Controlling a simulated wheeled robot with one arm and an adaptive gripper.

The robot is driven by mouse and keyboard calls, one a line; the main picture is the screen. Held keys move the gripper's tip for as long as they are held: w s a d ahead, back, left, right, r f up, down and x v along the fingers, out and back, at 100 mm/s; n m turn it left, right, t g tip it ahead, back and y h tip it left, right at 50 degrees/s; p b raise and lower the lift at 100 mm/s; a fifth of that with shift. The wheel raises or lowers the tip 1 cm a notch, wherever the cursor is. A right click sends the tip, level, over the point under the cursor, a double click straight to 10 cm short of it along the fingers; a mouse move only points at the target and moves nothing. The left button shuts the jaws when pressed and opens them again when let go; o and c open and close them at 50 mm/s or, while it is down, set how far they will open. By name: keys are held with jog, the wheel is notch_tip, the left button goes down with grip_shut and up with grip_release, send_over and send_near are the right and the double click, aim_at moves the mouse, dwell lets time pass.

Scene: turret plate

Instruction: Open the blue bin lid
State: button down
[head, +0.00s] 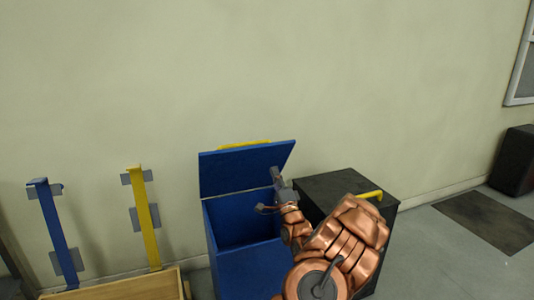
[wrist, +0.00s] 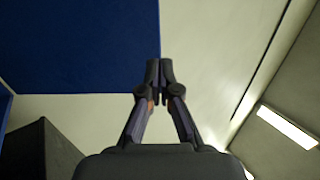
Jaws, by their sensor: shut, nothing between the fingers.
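The blue bin (head: 244,258) stands against the wall in the head view, with its inside showing dark blue. Its blue lid (head: 240,170) is raised and leans back towards the wall, with a yellow handle strip (head: 243,144) along its top edge. My gripper (head: 270,192) is at the lid's lower right, by the bin opening; I cannot tell whether it touches the lid. In the wrist view the lid (wrist: 75,45) fills the upper left as a flat blue panel. My gripper (wrist: 160,66) is shut and empty there, its tips beside the panel's right edge.
A black bin (head: 340,185) with a yellow handle (head: 370,195) stands right of the blue bin, partly behind my arm. Left are a blue post (head: 55,230), a yellow post (head: 144,220) and a wooden box (head: 120,288).

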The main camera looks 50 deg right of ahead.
aim_at(265, 147)
jog(key=shift+x, duration=4.7)
jog(key=shift+w, duration=0.1)
